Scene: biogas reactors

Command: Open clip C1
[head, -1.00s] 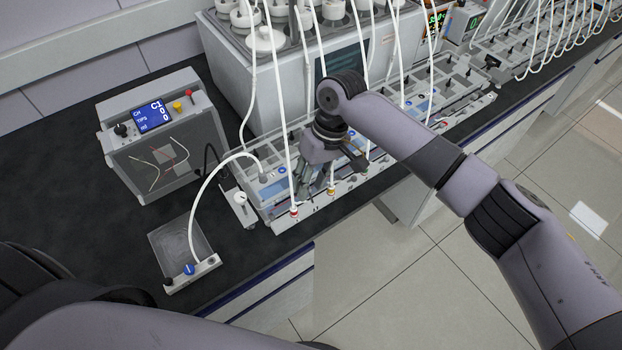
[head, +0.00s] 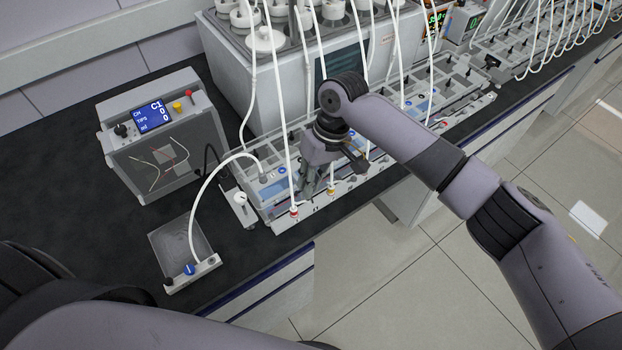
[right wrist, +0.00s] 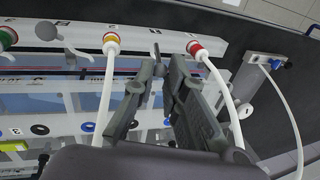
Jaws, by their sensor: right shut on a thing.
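My right gripper (head: 316,192) reaches down over the front of the nearest white reactor rack (head: 281,216). In the right wrist view its two dark fingers (right wrist: 159,68) are brought together around a small dark upright piece (right wrist: 157,49), which I take to be clip C1. The piece stands at the rail (right wrist: 150,44) between the yellow-ringed port (right wrist: 111,40) and the red-ringed port (right wrist: 194,46). The fingers hide most of it, and no C1 label is readable on it. My left gripper is outside the head view.
White tubes (head: 287,130) rise from the rack close to my right gripper. A pump box (head: 162,140) with a display reading C1 stands at left. A shallow clear tray (head: 181,240) with a blue knob lies in front. Dark bench top (head: 75,185) is free at left.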

